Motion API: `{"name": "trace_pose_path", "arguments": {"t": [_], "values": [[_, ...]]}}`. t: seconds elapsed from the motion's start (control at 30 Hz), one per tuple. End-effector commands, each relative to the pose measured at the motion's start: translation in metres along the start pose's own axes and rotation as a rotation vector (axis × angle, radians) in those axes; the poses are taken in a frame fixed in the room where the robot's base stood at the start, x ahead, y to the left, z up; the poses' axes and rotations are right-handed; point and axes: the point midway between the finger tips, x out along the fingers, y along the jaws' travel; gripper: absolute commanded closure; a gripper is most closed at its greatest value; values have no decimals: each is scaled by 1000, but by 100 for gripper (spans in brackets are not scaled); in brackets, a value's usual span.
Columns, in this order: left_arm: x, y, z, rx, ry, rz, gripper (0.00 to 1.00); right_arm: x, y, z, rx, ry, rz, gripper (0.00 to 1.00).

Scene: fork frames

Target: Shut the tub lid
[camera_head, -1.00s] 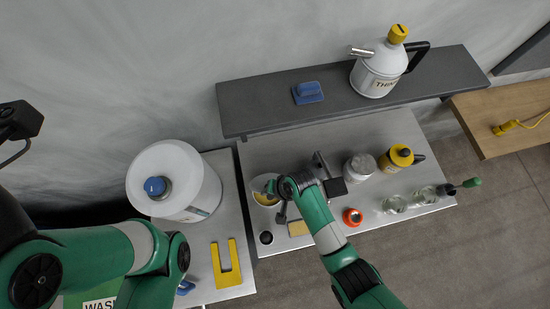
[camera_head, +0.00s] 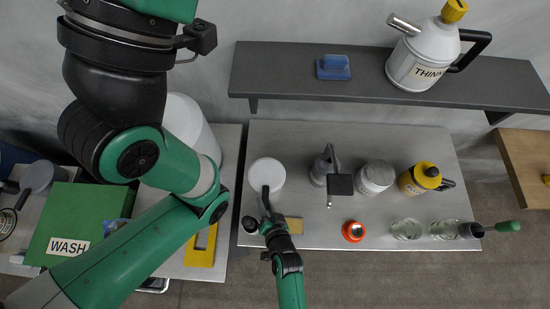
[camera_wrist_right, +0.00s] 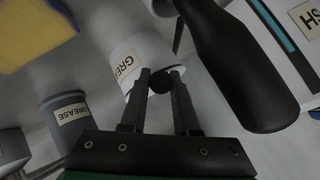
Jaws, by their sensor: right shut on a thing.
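The white tub (camera_head: 266,173) stands near the left end of the steel bench, and its round white lid lies over the top, so the inside is hidden. My right gripper (camera_head: 266,198) reaches it from the front. In the right wrist view the tub (camera_wrist_right: 133,62) carries a GREASE label, and my right gripper (camera_wrist_right: 160,83) is shut on a small dark round knob at the tub's upper edge, seemingly the lid's. Whether the lid sits fully flush cannot be told. My left arm crosses the left of the head view; its gripper is out of sight.
A dark cup (camera_head: 250,224) and a tan block (camera_head: 292,226) stand close to my right gripper. A faucet-like stand (camera_head: 330,175), a grey-white jar (camera_head: 375,177), a yellow can (camera_head: 420,180) and an orange item (camera_head: 353,231) are to the right. A shelf (camera_head: 290,84) overhangs behind.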

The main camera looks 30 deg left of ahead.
Motion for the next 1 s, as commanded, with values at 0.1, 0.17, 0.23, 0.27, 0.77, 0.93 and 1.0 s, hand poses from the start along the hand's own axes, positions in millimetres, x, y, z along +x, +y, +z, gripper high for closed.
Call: {"name": "trace_pose_path", "arguments": {"t": [0.1,0.17,0.23,0.27,0.77,0.93,1.0], "values": [[-2,0,2,0,0,0,41,2,-1,3,-7,3,-9,100],[-2,0,2,0,1,0,41,2,0,3,-7,2,-8,100],[-2,0,2,0,1,0,41,2,0,3,-6,2,-7,65],[-2,0,2,0,1,0,41,2,0,3,-6,2,-7,60],[2,0,-2,0,0,0,41,-8,-2,1,-5,5,-8,41],[13,0,-12,0,0,0,41,-42,-2,0,-5,4,-6,41],[17,0,-16,0,0,0,41,-60,-2,0,-5,4,-6,41]]}}
